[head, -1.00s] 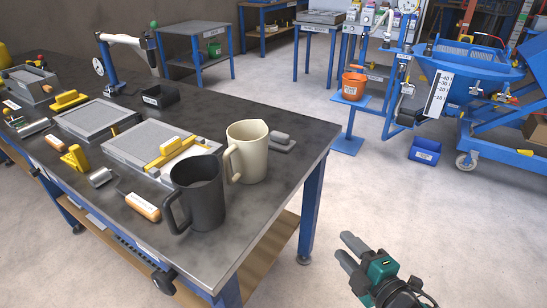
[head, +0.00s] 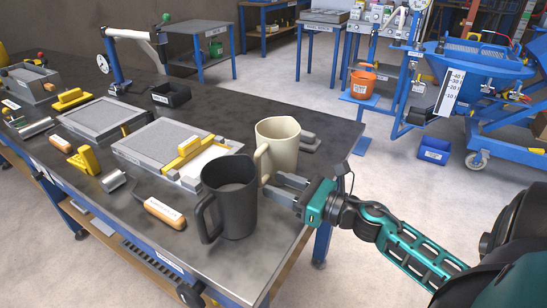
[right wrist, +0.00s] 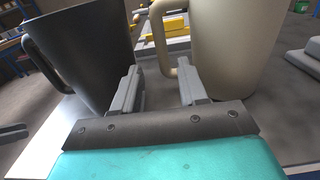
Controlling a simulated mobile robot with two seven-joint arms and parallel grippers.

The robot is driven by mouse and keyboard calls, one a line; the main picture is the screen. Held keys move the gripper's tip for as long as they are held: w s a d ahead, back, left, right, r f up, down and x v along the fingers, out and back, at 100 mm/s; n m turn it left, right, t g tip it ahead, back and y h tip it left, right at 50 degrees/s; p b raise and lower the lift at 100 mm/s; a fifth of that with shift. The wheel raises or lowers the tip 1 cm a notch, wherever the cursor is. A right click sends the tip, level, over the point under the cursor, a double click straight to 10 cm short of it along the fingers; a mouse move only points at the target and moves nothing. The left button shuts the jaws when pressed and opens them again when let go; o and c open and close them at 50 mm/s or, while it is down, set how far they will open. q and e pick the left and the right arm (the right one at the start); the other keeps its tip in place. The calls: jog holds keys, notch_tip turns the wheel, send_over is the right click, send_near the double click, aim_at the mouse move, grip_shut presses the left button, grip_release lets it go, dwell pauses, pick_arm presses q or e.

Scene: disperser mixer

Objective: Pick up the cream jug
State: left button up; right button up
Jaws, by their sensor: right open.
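The cream jug (head: 280,150) stands upright near the right edge of the dark workbench top, its handle on its left side. A black jug (head: 231,200) stands upright just in front of it. My right gripper (head: 280,188) is open and empty, low over the bench edge, its fingers pointing left close to both jugs. In the right wrist view, the black jug (right wrist: 85,45) is left of the fingers (right wrist: 160,82), and the cream jug (right wrist: 235,45) is ahead to the right. The cream handle (right wrist: 162,40) lies beyond the finger gap. Contact is not clear. My left gripper is out of view.
A grey block with yellow pieces (head: 165,145) lies left of the jugs. An orange-handled tool (head: 163,211) lies left of the black jug. A small grey item (head: 309,143) sits behind the cream jug. The bench's right edge (head: 340,165) is close by.

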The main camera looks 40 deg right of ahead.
aim_at(273, 157)
jog(key=shift+p+x, duration=0.35)
jog(key=shift+x, duration=2.75)
jog(key=shift+w+d, duration=0.1)
jog(key=shift+d, duration=0.1)
grip_shut()
jog(key=shift+r, duration=0.25)
